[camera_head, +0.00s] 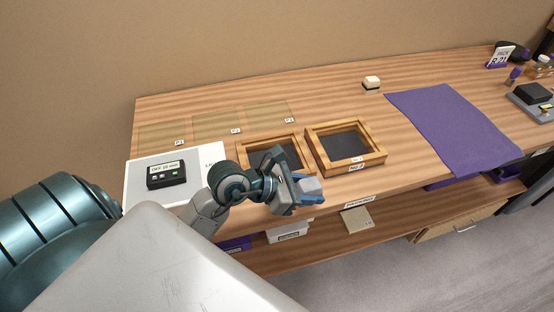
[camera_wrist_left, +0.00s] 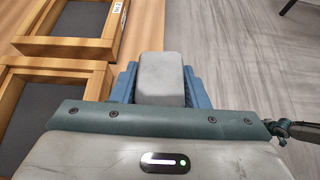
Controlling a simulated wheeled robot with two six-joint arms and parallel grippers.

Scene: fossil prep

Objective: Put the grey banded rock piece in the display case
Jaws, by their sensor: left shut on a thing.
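My left gripper (camera_head: 308,190) is shut on a grey block (camera_head: 309,184), held in front of the near wooden frame, by the table's front edge. In the left wrist view the grey block (camera_wrist_left: 161,78) sits between the blue fingers. Its bands cannot be made out. Two wooden frames with dark floors lie on the table: one (camera_head: 243,152) partly hidden behind my gripper, the other (camera_head: 378,157) to its right, with a small label on its front. Both look empty where visible. I cannot tell which thing is the display case. My right gripper is not in view.
A white board (camera_head: 133,180) with a black device (camera_head: 166,175) lies at the left. A purple mat (camera_head: 455,125) covers the right part of the table. A lower shelf (camera_head: 400,228) holds boxes. Wood between frames and mat is clear.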

